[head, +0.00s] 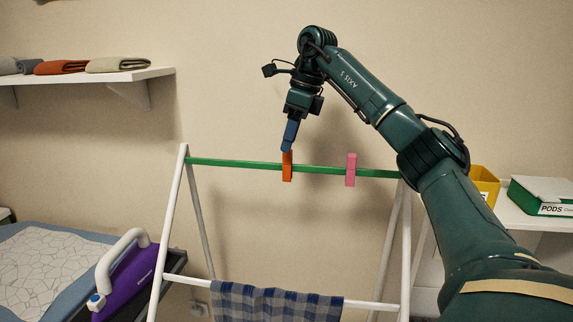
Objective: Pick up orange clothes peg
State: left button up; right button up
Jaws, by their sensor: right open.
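The orange clothes peg (287,171) sits upright on the green top rail (231,162) of a white drying rack, left of a pink peg (351,170). My right gripper (287,149) points down directly above the orange peg, with its blue fingertips at the peg's top end. The fingers line up one behind the other from here, so the gap between them is hidden. The right gripper is open, and the peg still sits on the rail. My left gripper is not in view.
A checked blue cloth (275,303) hangs on the rack's lower bar. A purple iron (124,278) stands at the left beside an ironing board (45,268). A wall shelf (95,79) holds folded cloths. A yellow box (484,184) and a green-white box (541,198) stand at the right.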

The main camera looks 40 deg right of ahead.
aim_at(285, 164)
jog(key=x, duration=0.6)
jog(key=shift+s+d+f+p, duration=0.15)
jog(key=shift+f+p, duration=0.15)
jog(key=shift+p, duration=0.05)
grip_shut()
